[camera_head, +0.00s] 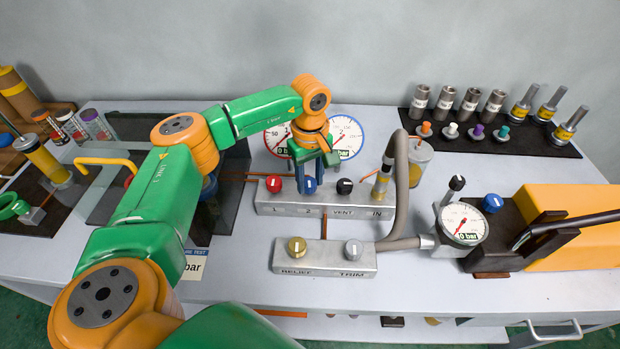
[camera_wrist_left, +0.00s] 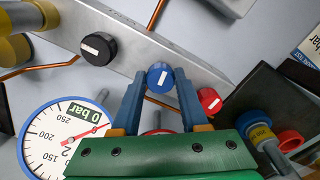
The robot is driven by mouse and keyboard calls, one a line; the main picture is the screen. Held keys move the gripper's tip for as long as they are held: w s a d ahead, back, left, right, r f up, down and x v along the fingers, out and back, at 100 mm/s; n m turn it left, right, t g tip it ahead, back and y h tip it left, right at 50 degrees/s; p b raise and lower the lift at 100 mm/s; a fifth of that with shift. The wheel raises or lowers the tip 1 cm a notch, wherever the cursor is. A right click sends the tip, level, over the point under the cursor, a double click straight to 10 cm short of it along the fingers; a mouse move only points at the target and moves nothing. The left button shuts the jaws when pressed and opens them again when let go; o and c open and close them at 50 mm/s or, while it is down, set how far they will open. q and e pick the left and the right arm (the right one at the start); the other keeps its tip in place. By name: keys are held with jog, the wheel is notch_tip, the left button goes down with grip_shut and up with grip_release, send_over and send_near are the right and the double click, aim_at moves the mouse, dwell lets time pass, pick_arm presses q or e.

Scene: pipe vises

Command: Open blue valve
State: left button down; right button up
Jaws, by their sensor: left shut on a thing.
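The blue valve knob (camera_head: 309,184) sits on the upper manifold block (camera_head: 330,205), between the red knob (camera_head: 274,184) and the black VENT knob (camera_head: 344,187). My left gripper (camera_head: 313,172) comes down over the blue knob from above. In the left wrist view, the blue knob (camera_wrist_left: 160,77), with a white bar mark, lies between the two fingers of my left gripper (camera_wrist_left: 160,84), and they are shut on it. The red knob (camera_wrist_left: 209,100) is close beside one finger. The black knob (camera_wrist_left: 98,49) is apart on the other side. My right gripper is not in view.
Two dial gauges stand behind the manifold; the blue-rimmed one (camera_head: 345,138) reads 0 bar. A lower block has RELIEF (camera_head: 297,247) and TRIM (camera_head: 353,250) knobs. A grey hose (camera_head: 400,190) arches on the right. An orange pump unit (camera_head: 575,225) stands far right.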

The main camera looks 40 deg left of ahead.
pick_arm(q)
jog(key=n, duration=0.3)
jog(key=shift+n, duration=0.4)
jog(key=n, duration=0.3)
jog(key=shift+w, duration=0.15)
jog(key=n, duration=0.4)
jog(key=shift+w+a+n, duration=0.1)
jog(key=shift+n, duration=2)
jog(key=shift+c, duration=2.1)
grip_release()
